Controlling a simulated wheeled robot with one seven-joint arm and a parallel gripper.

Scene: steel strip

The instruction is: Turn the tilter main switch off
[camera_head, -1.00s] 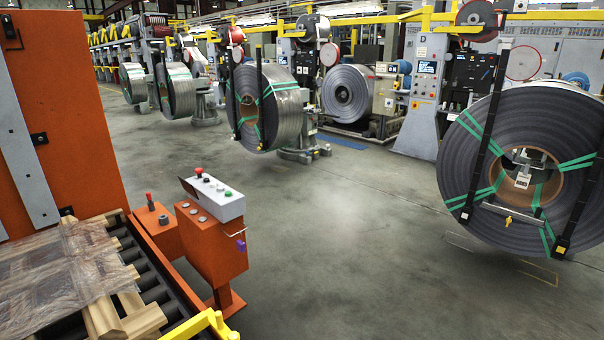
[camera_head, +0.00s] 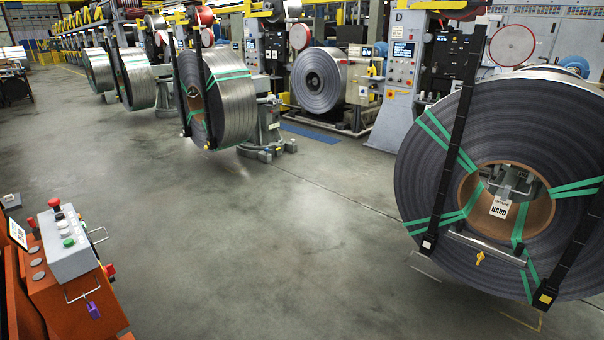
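An orange control console (camera_head: 75,305) stands at the lower left, partly cut off by the frame edge. A grey sloped button box (camera_head: 67,245) sits on top, with a red mushroom button (camera_head: 54,203), a black button and a green button (camera_head: 69,242). Several round grey pieces line its near side. A small red part (camera_head: 110,270) sticks out from the console's right side. A purple padlock-like piece (camera_head: 93,310) hangs on the front by a metal handle. I cannot tell which part is the main switch. My gripper is not in view.
A large steel coil (camera_head: 430,170) with green straps hangs at the right. More coils (camera_head: 225,95) stand along the back left, near a grey machine column (camera_head: 398,100). The concrete floor (camera_head: 260,250) between console and right coil is clear.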

